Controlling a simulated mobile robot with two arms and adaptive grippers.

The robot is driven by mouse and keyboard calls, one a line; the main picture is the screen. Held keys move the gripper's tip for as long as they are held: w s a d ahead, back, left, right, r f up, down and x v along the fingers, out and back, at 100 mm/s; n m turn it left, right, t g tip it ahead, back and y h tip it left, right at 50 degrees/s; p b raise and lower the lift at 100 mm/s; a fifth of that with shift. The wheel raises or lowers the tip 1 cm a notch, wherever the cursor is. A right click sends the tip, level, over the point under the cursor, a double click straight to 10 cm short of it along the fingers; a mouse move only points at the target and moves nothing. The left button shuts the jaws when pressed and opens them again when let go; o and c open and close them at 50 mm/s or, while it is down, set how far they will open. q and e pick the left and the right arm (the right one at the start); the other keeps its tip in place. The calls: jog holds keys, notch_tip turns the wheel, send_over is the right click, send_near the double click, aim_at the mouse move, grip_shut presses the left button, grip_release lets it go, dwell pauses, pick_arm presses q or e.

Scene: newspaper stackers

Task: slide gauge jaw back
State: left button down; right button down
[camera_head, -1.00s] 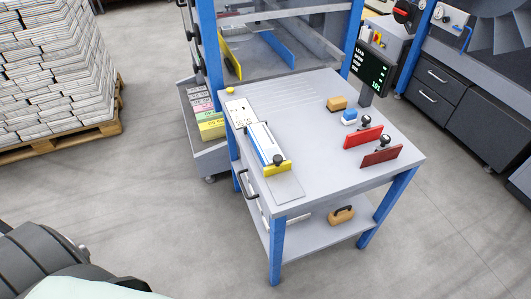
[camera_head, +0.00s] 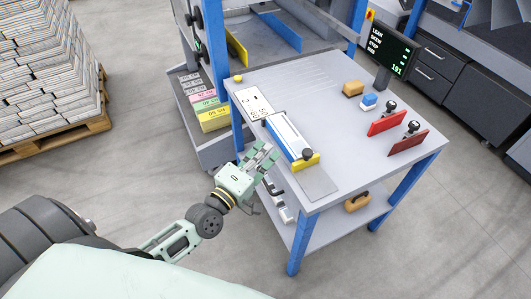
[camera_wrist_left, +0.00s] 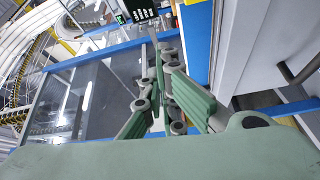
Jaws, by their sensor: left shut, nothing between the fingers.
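The gauge (camera_head: 286,134) is a blue and white bar lying along the left part of the grey table top. Its yellow jaw (camera_head: 312,162) sits at the near end, with a black knob (camera_head: 308,154) on it. My left gripper (camera_head: 262,152) is just off the table's left edge, left of the gauge and apart from the jaw. It is shut and empty. Its green fingers also show in the left wrist view (camera_wrist_left: 165,88), where the gauge cannot be made out. My right gripper is not in view.
A screen (camera_head: 391,46) stands behind. Colored stacks (camera_head: 209,107) and a newspaper pallet (camera_head: 55,132) are at left.

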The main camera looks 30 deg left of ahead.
aim_at(306, 159)
pick_arm(q)
jog(key=w, duration=0.5)
jog(key=w+d, duration=0.1)
jog(key=w, duration=0.1)
jog(key=shift+w+r+b, duration=0.15)
jog(key=shift+w+b, duration=0.1)
jog(key=shift+b, duration=0.1)
jog(key=d, duration=0.1)
jog(key=s+d, duration=0.2)
jog(key=shift+f+p, duration=0.25)
jog(key=shift+p, duration=0.15)
jog(key=shift+s+d+f, duration=0.1)
jog(key=shift+d, duration=0.15)
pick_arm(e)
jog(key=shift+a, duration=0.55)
pick_arm(q)
jog(key=shift+d, duration=0.1)
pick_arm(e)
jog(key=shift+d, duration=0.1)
